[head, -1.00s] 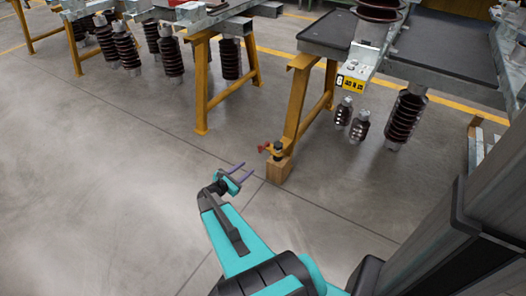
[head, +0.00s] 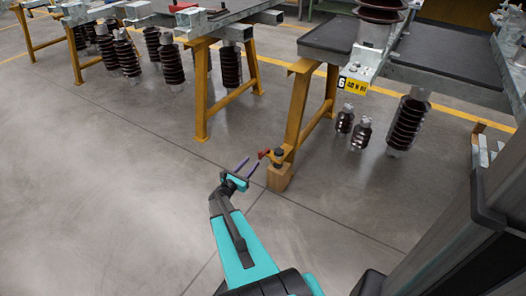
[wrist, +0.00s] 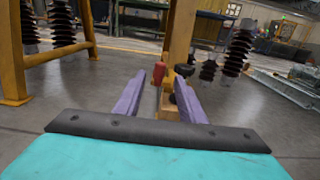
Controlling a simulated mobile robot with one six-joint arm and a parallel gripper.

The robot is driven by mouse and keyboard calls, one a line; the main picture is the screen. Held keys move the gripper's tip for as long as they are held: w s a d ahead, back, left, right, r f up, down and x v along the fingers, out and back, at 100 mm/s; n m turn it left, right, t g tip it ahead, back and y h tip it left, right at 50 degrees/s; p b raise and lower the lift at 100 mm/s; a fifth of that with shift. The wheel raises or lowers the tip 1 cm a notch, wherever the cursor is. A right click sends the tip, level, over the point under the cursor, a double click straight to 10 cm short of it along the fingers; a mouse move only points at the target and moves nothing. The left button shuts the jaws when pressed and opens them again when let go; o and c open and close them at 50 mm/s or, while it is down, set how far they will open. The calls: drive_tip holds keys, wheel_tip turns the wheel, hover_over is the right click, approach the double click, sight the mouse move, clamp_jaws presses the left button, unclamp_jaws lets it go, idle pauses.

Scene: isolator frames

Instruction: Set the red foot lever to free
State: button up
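The red foot lever (head: 265,154) sits low at the foot of a yellow trestle, beside a dark round knob (head: 278,153) on a wooden block (head: 280,177). In the wrist view the red lever (wrist: 158,71) shows as an upright red end just beyond and between the fingers. My gripper (head: 247,165) is open, its two purple fingers pointing at the lever from the left. In the wrist view my gripper (wrist: 164,84) has clear space between the fingers. I cannot tell whether a finger touches the lever. The wooden block is partly hidden by the right finger there.
Yellow trestles (head: 298,105) carry metal frames with brown ribbed insulators (head: 408,122) hanging below. A yellow label marked 6 (head: 353,85) is on the right frame. The grey floor (head: 110,190) to the left is clear.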

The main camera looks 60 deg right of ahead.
sight(261, 151)
drive_tip(key=d+b, duration=0.3)
drive_tip(key=d, duration=0.9)
drive_tip(key=shift+f, duration=0.1)
drive_tip(key=shift+d, duration=0.6)
